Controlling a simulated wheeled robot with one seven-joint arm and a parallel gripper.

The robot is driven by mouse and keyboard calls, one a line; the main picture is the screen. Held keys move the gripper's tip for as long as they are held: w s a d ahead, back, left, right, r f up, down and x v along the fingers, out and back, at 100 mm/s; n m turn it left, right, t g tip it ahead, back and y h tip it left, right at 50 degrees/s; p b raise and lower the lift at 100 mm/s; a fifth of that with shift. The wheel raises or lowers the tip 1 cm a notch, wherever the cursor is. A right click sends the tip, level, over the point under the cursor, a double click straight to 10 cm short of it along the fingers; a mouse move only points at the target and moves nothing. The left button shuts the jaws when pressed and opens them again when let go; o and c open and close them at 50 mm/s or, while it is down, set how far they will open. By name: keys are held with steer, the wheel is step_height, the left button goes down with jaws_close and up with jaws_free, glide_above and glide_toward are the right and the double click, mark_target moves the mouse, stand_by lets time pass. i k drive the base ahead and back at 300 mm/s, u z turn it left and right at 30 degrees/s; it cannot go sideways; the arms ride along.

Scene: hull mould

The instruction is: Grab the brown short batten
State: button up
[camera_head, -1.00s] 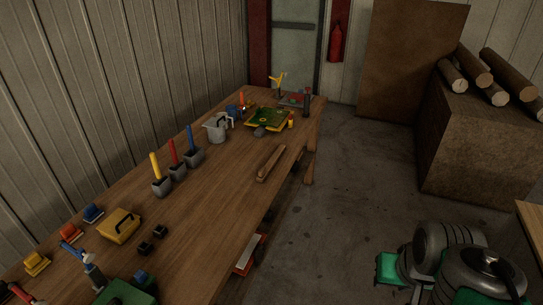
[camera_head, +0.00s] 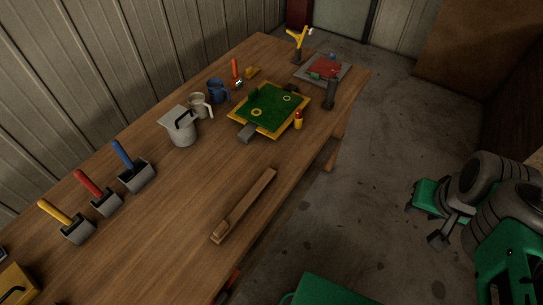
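The brown short batten (camera_head: 245,205) lies flat on the wooden workbench (camera_head: 185,220), near its right edge, slanting from lower left to upper right. Nothing covers it. My gripper (camera_head: 438,238) shows at the right, over the floor and well away from the batten. Its dark fingers are small in the picture, and I cannot tell whether they are open or shut.
Behind the batten are a green board with a yellow frame (camera_head: 270,107), a grey lidded can (camera_head: 182,128) and a blue mug (camera_head: 218,91). Scoops with blue (camera_head: 136,172), red (camera_head: 103,200) and yellow handles (camera_head: 76,228) stand left. Bench around the batten is clear.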

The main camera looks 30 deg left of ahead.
mark_target(221, 233)
steer(key=i, duration=2.3)
steer(key=u, duration=5.7)
